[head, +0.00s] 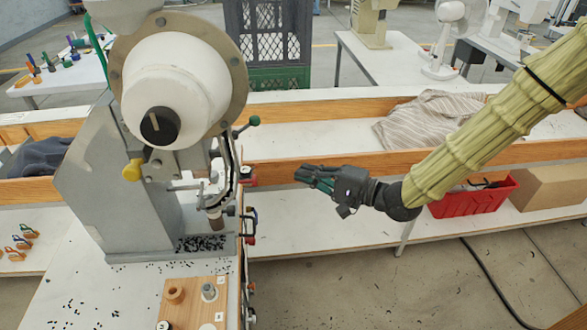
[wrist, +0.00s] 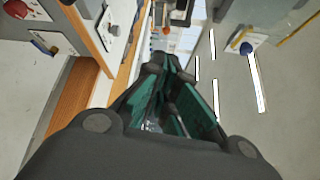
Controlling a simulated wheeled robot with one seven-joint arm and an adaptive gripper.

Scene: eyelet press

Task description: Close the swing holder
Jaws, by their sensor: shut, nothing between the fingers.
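The eyelet press (head: 85,185) stands at the left in the head view, a grey body with a large white drum. At its right side is a small pale metal assembly (head: 214,188) that looks like the swing holder. I cannot tell how far it is swung out. My gripper (head: 304,176) is to the right of the press, clear of it, with its fingers pointing left. The fingers are shut and empty. In the wrist view the dark and green fingers (wrist: 172,72) fill the middle, and the swing holder is not clearly recognisable.
A green-knobbed lever (head: 253,120) sticks out from the press. A wooden board with small pegs (head: 195,300) lies on the press table.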

